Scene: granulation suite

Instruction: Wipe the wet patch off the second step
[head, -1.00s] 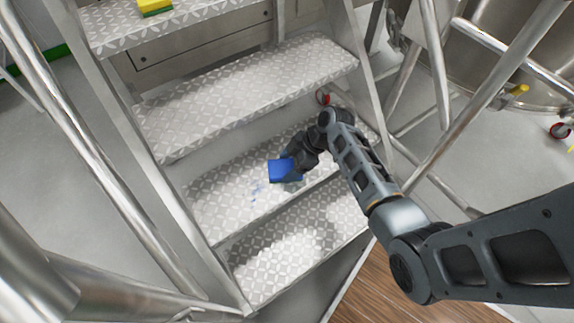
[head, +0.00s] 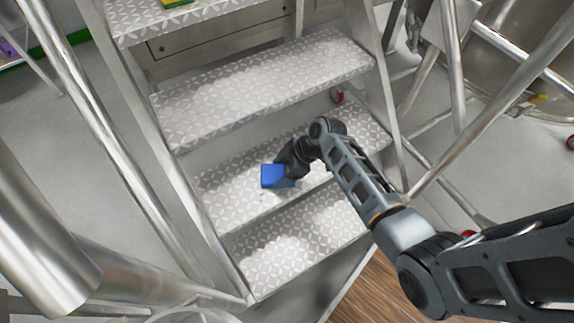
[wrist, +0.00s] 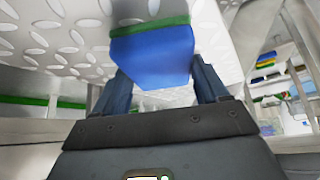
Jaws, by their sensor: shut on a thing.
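My gripper (head: 288,164) is shut on a blue sponge (head: 270,176) over the second step (head: 222,196), counted from the bottom. In the wrist view the blue sponge (wrist: 152,55), with a green layer along its edge, sits between the two fingers of my gripper (wrist: 160,85). It looks to be on or very close to the step's patterned metal tread; I cannot tell if it touches. A small bluish trace of the wet patch (head: 262,195) shows just below the sponge. Whatever lies under the sponge is hidden.
The lowest step (head: 290,250) is below and another step (head: 260,95) above. A yellow and green sponge (head: 176,2) lies on the top visible step. Metal handrails (head: 110,130) flank the stairs on the left, and tubes and a steel vessel stand on the right.

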